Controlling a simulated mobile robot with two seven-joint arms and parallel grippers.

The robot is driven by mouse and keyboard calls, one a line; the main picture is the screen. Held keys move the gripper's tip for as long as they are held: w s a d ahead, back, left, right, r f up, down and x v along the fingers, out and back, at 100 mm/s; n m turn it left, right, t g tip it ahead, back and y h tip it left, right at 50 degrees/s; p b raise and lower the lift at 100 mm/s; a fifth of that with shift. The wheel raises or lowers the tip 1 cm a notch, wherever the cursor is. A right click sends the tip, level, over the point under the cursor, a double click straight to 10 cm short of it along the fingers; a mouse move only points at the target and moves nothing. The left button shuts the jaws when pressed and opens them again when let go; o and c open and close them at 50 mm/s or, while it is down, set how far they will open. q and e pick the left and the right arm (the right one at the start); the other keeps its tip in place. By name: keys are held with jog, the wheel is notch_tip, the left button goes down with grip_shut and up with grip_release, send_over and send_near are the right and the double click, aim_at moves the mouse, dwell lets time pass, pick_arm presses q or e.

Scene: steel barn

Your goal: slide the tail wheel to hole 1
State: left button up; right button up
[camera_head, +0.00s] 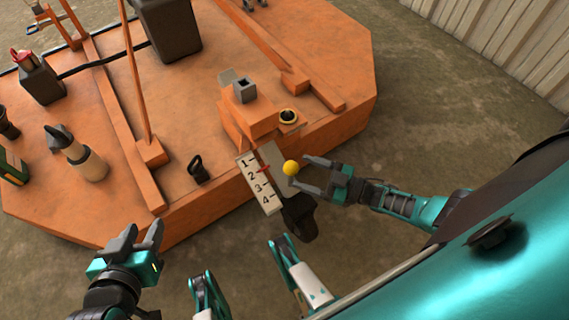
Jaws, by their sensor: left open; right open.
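The tail wheel (300,216) is a dark wheel below the machine's front edge, at the lower end of a grey sliding bar (272,155). A pale plate (268,207) beside the bar carries the numbers 1 to 4, with 1 at the top. A small red pointer (264,169) appears level with number 2. A yellow ball knob (291,168) sits by the bar. My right gripper (300,172) is open, with its fingertips either side of the knob; I cannot tell whether they touch it. My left gripper (143,236) is open and empty, lower left, away from the plate.
The orange machine deck (210,120) fills the upper left. It bears a black box (170,28), a pale bottle-like item (85,163), a dark-handled item (198,170) and a black round fitting (288,116). Bare floor (440,120) lies to the right, before a ribbed wall (515,45).

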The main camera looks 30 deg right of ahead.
jog(key=x, duration=0.6)
jog(key=shift+w+a+b, duration=0.25)
jog(key=shift+b, duration=0.1)
grip_shut()
dwell(0.3)
